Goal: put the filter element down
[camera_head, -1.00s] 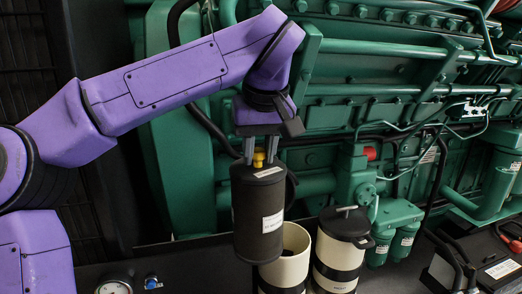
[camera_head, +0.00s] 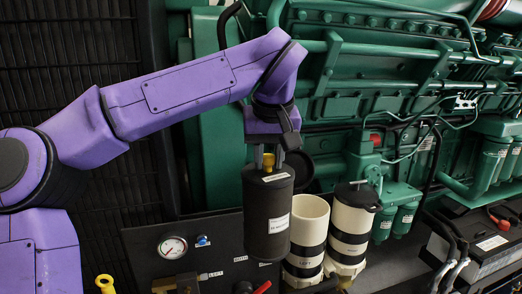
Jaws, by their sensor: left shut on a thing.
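The filter element (camera_head: 267,220) is a black upright cylinder with a white label and a yellow knob on top. My left gripper (camera_head: 269,160) points down and is shut on the yellow knob, with the element hanging below it. The element overlaps the left side of an open cream canister (camera_head: 310,220) with black bands in the picture. It appears in front of the canister, not inside it. I cannot tell if its bottom touches anything. My right gripper is not in view.
A second cream canister (camera_head: 348,238) with a black lid stands just right of the open one. A dark panel with a pressure gauge (camera_head: 172,246) lies left of the element. The green engine (camera_head: 400,60) fills the back. A battery (camera_head: 490,250) sits at the right.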

